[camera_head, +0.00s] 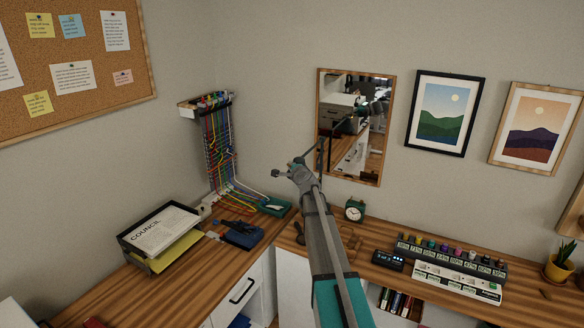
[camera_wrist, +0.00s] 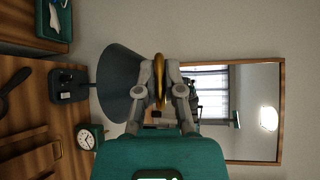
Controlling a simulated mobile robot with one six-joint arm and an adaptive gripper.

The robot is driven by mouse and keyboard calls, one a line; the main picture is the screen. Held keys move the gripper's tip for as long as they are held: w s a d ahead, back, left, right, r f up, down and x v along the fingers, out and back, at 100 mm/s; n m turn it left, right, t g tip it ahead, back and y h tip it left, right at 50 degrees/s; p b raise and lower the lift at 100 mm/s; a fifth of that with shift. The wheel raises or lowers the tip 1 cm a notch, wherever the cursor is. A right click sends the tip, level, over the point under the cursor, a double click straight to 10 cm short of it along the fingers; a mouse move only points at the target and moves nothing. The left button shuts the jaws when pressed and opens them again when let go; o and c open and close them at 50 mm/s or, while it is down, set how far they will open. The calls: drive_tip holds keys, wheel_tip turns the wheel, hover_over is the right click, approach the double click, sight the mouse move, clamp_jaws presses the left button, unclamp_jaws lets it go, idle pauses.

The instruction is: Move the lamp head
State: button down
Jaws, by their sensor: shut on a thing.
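In the wrist view, the lamp head (camera_wrist: 122,86) is a dark grey-teal cone just beyond my fingers, with a brass curved part (camera_wrist: 159,78) at its narrow side. My gripper (camera_wrist: 160,82) has both fingers closed around that brass part. A dark base with small knobs (camera_wrist: 68,84) stands on the desk behind the lamp head, and a short rod runs from it toward the head. In the head view, my gripper (camera_head: 294,168) is raised above the desk corner, left of the mirror; my arm covers most of the lamp there.
A mirror (camera_head: 376,150) hangs on the wall close by. A paper tray (camera_head: 160,235) and a cable rack (camera_head: 218,145) are at left.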

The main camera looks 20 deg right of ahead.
drive_tip(key=shift+f, duration=0.1)
wheel_tip(320, 180, down, 12)
drive_tip(key=w+d+b, duration=0.1)
drive_tip(key=b, duration=1.1)
drive_tip(key=shift+w+d, duration=0.15)
drive_tip(key=shift+d, duration=0.2)
drive_tip(key=shift+r, duration=0.2)
drive_tip(key=c, duration=0.7)
unclamp_jaws()
drive_tip(key=shift+c, duration=0.2)
